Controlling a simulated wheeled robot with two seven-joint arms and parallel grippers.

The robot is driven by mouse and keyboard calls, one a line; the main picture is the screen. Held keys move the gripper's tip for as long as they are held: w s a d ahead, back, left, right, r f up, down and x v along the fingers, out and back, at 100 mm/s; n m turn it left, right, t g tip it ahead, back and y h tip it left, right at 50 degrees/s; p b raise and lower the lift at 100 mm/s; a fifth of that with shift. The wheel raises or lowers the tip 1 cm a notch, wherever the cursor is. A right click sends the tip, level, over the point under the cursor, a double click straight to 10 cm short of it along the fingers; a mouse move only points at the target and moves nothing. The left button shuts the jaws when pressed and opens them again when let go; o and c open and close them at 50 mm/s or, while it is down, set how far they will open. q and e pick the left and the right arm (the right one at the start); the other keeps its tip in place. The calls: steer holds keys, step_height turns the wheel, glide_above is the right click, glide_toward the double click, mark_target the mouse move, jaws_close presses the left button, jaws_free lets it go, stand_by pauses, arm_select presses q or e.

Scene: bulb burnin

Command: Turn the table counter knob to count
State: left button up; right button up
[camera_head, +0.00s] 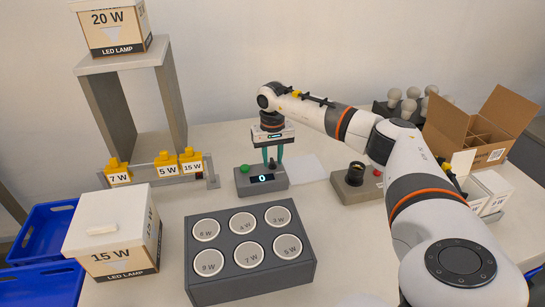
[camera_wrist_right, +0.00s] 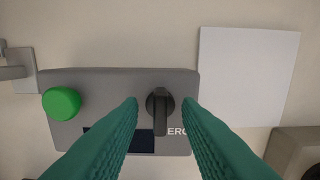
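The table counter (camera_head: 262,181) is a grey box with a display reading 0 and a green button (camera_head: 244,169). In the right wrist view the counter (camera_wrist_right: 185,85) shows its green button (camera_wrist_right: 61,103) at left and its black knob (camera_wrist_right: 160,108) at right. My right gripper (camera_head: 272,163) points down over the counter at the knob. Its green fingers (camera_wrist_right: 160,108) are open, one on each side of the knob with gaps between, not visibly touching it. Part of the display and lettering is hidden behind the fingers. My left gripper is not in view.
A white sheet (camera_head: 304,168) lies right of the counter. A grey tray (camera_head: 250,290) with round labelled wells stands in front. A grey socket box (camera_head: 350,190) is to the right. A 15 W box (camera_head: 115,240) and blue bins (camera_head: 40,235) are at left.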

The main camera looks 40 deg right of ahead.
mark_target(272, 160)
step_height(272, 160, up, 12)
steer(key=shift+b, duration=0.3)
stand_by(0.3)
steer(key=shift+r, duration=0.1)
stand_by(0.4)
